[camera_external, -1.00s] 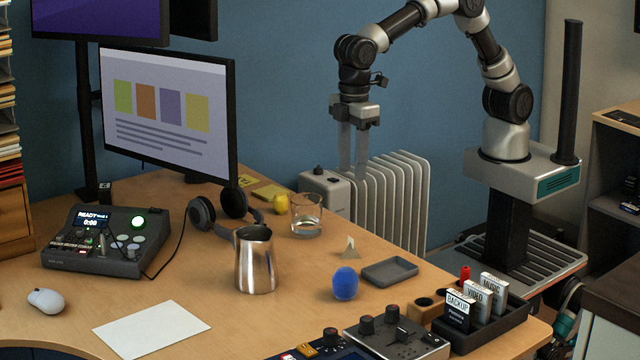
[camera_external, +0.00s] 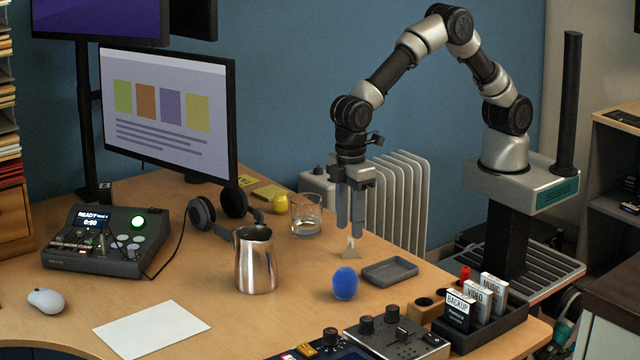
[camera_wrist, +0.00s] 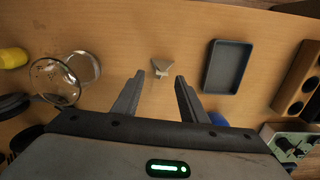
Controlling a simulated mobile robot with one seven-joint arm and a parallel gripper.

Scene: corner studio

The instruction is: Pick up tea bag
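The tea bag (camera_external: 350,251) is a small pale pyramid standing on the wooden desk, between the glass and the grey tray. It also shows in the wrist view (camera_wrist: 162,67), just beyond the fingertips and between their lines. My gripper (camera_external: 350,233) points down with its fingertips just above the tea bag in the external view. In the wrist view my gripper (camera_wrist: 160,76) has its two fingers apart with nothing between them. I cannot tell exactly how high the fingertips are above the tea bag.
A blue ball-like object (camera_external: 345,284) and a shallow grey tray (camera_external: 390,271) are close by. A glass (camera_external: 306,214), a yellow object (camera_external: 280,203) and a metal pitcher (camera_external: 255,262) stand to the left. Bare desk surrounds the tea bag.

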